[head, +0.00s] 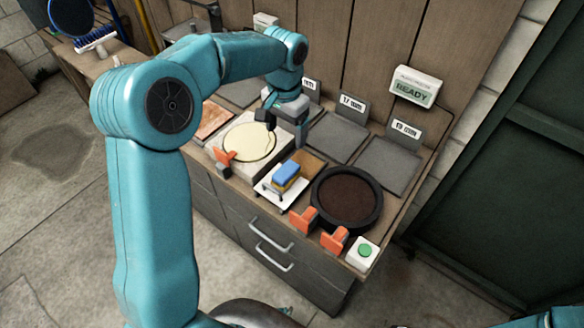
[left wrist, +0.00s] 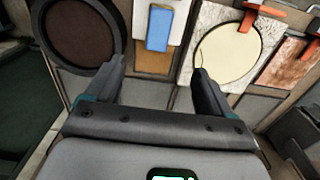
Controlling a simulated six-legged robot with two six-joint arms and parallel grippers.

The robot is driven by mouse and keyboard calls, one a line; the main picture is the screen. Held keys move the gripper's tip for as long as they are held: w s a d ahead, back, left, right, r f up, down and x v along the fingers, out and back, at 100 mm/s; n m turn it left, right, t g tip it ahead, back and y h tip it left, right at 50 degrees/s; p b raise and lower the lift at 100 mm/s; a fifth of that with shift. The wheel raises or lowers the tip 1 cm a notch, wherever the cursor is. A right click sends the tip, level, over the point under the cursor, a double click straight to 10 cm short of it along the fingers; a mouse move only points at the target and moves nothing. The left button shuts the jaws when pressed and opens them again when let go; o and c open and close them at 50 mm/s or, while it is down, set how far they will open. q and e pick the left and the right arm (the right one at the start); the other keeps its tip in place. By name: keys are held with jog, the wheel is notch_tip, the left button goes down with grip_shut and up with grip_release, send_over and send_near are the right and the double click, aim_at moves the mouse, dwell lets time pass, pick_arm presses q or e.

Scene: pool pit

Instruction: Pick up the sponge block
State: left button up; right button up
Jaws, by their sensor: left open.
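My left gripper (head: 269,122) is open and empty, behind the sponge block and near the cream disc's far edge, apart from the sponge. In the left wrist view the sponge block (left wrist: 159,29) shows beyond the gap between the open fingertips of my left gripper (left wrist: 158,72); its blue face is visible. My right gripper is not in view.
The cream disc (head: 249,143) lies on a pale slab left of the sponge. The dark round pan (head: 346,196) is at right. Orange clamps (head: 304,220) line the front edge, with a green button (head: 364,250) at the corner. Grey plates (head: 338,137) stretch along the back.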

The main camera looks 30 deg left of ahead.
pick_arm(q)
send_over(286, 171)
jog(key=f, duration=0.9)
jog(key=shift+w+a+f, duration=0.2)
jog(key=shift+w+f, duration=0.05)
jog(key=shift+f, duration=0.15)
jog(key=shift+s+d+f, duration=0.1)
jog(key=shift+f, duration=0.45)
jog(key=shift+s+d+f+p, duration=0.1)
jog(key=shift+f+p, duration=0.35)
jog(key=shift+f, duration=2.2)
jog(key=c, duration=1.2)
notch_tip(286, 171, up, 20)
jog(key=shift+r, duration=0.1)
jog(key=shift+c, duration=0.2)
